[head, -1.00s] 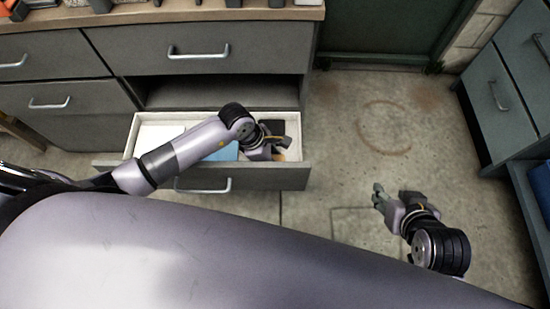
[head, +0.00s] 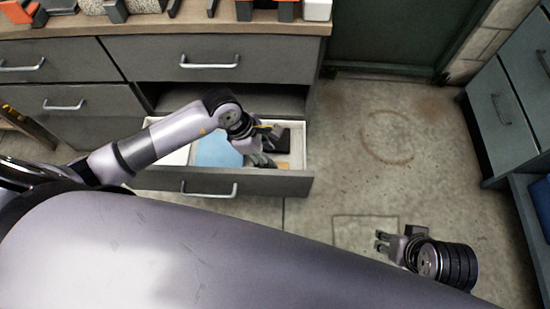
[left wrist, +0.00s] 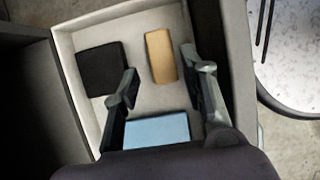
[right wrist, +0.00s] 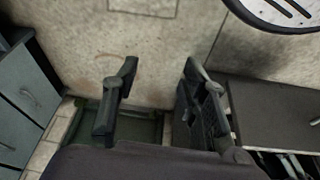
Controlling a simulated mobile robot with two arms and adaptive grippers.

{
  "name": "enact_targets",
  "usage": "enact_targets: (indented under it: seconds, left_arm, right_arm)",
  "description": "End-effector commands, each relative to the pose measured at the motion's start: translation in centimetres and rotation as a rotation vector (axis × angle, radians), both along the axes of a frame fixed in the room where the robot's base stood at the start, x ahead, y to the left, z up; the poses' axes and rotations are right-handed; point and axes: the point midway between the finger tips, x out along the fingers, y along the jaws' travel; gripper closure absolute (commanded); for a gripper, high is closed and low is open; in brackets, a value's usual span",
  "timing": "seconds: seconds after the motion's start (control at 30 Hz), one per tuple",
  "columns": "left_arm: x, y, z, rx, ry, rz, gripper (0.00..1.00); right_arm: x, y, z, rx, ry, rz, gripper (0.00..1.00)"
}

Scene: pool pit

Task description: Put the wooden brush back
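The wooden brush appears to be the tan block (left wrist: 160,50) lying in the open drawer, seen in the left wrist view. My left gripper (head: 268,146) is over the right part of the drawer (head: 226,182). In the left wrist view its fingers are apart, with the tan block seen between the fingertips; contact is not visible. My right gripper (head: 383,242) is over the floor, right of the drawer. Its fingers are apart and empty in the right wrist view.
The drawer also holds a black block (left wrist: 101,68) and a blue item (left wrist: 157,131). A wooden countertop (head: 150,25) with several objects is above the drawers. Grey cabinets (head: 502,110) stand at the right. The floor (head: 370,180) between is clear.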

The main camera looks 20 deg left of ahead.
Motion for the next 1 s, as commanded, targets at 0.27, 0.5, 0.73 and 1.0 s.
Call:
enact_targets:
  seconds: [0.27,0.5,0.73,1.0]
  left_arm:
    - [-0.3,1.1,2.7,0.001,0.0,0.0,0.6]
    - [-0.3,1.1,2.8,0.0,0.0,0.0,0.6]
    - [-0.3,1.1,2.8,0.0,0.001,0.0,0.6]
    - [-0.4,0.1,4.7,-0.044,0.0,0.007,0.6]
  right_arm:
    - [0.0,0.0,0.7,0.0,-0.002,0.0,0.6]
    - [0.0,0.0,0.7,0.0,-0.002,0.001,0.6]
    - [0.0,0.0,0.7,0.0,-0.003,0.001,0.6]
    - [0.8,0.2,-0.6,0.001,0.01,0.002,0.6]
